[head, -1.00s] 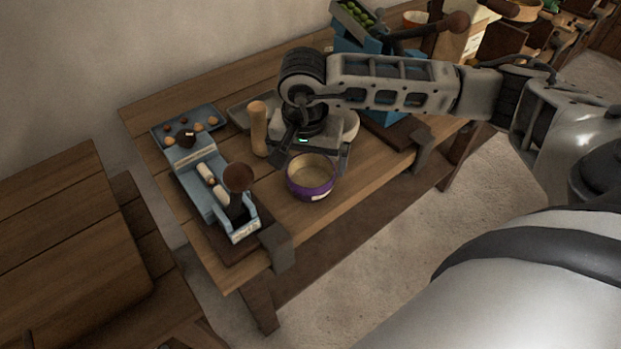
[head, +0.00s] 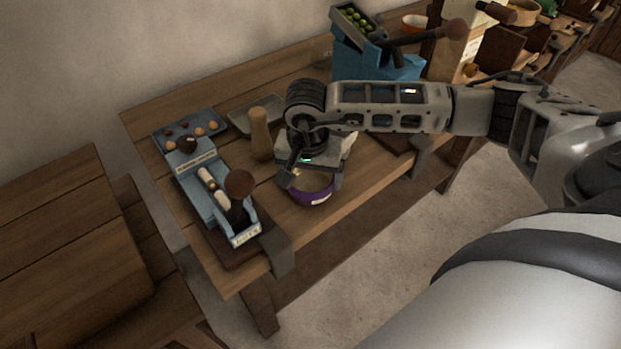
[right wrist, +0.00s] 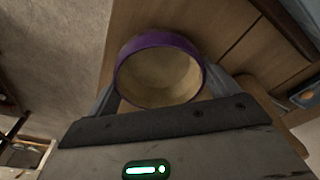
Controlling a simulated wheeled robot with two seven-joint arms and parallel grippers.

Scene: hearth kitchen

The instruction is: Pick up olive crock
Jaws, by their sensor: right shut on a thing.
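The olive crock (head: 313,197) is a round, low pot, purple outside and pale tan inside, with a small white label. It stands upright near the front edge of the wooden table and is partly hidden under my right gripper (head: 311,180) in the head view. In the right wrist view the empty-looking crock (right wrist: 158,41) sits between the two fingers of the gripper (right wrist: 162,88), which is shut on it. I cannot see it lifted clear of the table. My left gripper is not in view.
A wooden cylinder (head: 260,133) stands just left of my gripper. A light-blue device (head: 200,183) with a dark knob is further left. A blue stand (head: 372,62) with green fruit is behind. A grey tray (head: 240,117) lies at the back. The table front (head: 345,205) has bare wood.

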